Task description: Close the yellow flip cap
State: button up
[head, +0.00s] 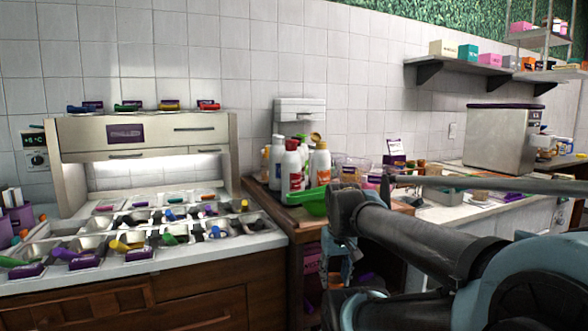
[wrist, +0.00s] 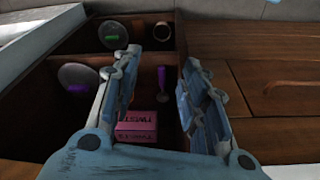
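A white bottle with an orange label (head: 320,170) stands upright among several bottles on the counter, in the middle of the head view. Its yellow flip cap (head: 318,139) is at the top and appears raised; small in view. My gripper (wrist: 161,68) is open and empty in the wrist view, its two fingers spread above an open shelf compartment. In the head view it is partly hidden behind my arm, below and to the right of the bottles. The cap is not in the wrist view.
Red-capped bottles (head: 291,168) and a green tray (head: 312,201) stand close to the yellow-capped bottle. Topping containers (head: 352,166) sit to its right. In the wrist view, a pink box (wrist: 136,126) lies in the wooden shelf below the fingers.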

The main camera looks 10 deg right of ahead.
jog(key=w+r+n, duration=0.1)
jog(key=w+r, duration=0.7)
jog(key=r, duration=0.4)
jog(key=w+r+g, duration=0.1)
jog(key=w+r, duration=0.7)
jog(key=r, duration=0.3)
jog(key=w+r+n, duration=0.1)
jog(key=w+r, duration=0.7)
jog(key=r, duration=0.4)
jog(key=n+g, duration=0.1)
send_near(314, 132)
jog(key=shift+d+f, duration=0.1)
jog(key=shift+f, duration=5.05)
jog(key=shift+w, duration=0.1)
